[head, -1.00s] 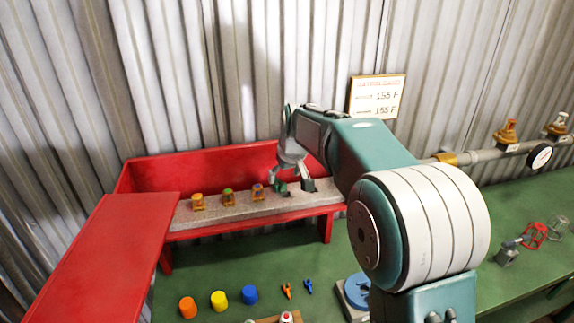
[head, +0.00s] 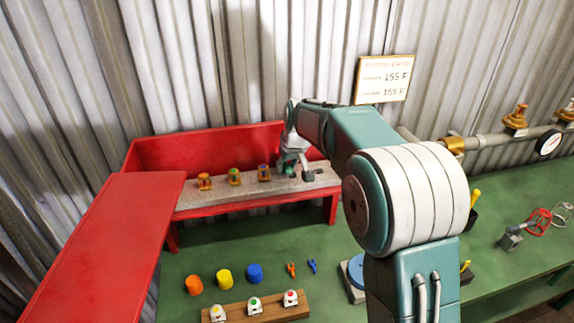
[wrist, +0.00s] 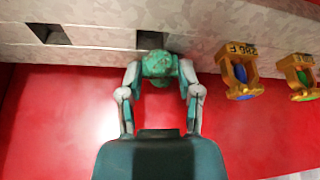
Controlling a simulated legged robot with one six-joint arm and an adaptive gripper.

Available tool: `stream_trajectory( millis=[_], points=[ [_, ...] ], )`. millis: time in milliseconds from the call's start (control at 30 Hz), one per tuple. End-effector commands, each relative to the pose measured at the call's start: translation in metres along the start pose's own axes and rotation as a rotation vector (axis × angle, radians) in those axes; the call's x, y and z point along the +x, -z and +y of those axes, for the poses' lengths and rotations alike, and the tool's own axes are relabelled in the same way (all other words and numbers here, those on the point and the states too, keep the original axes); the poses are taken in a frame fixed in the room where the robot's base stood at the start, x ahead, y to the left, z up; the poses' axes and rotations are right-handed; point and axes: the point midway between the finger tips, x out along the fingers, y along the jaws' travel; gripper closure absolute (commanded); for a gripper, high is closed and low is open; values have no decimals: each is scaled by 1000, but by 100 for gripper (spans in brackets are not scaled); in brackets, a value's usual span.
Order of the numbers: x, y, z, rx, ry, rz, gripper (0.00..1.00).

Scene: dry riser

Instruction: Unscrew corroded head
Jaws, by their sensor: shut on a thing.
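The corroded head (wrist: 158,65) is green and crusted. In the wrist view it sits between the two fingers of my gripper (wrist: 160,82), which is shut on it. It is close to a dark square slot (wrist: 150,40) in the grey speckled strip; I cannot tell whether it touches the slot's edge. In the head view my gripper (head: 290,165) is over the right part of the red box, and the head is small and partly hidden there.
Several-slotted grey strip (head: 200,205) lies in the red box (head: 205,150). It holds three brass heads: orange (head: 204,182), green (head: 234,177) and blue (head: 264,173). Colored caps (head: 225,278) and a wooden block (head: 255,308) stand on the green bench. A pipe (head: 495,140) runs along the right.

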Motion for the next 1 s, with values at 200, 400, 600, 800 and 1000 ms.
stream_trajectory(
  millis=[200,400,600,800,1000],
  points=[
    [2,-1,0,0,1,-4,100],
    [-2,1,0,0,1,-3,100],
    [-7,3,0,0,1,-2,100],
    [-12,5,0,0,1,-2,100],
    [-18,7,0,0,0,0,100]
  ],
)
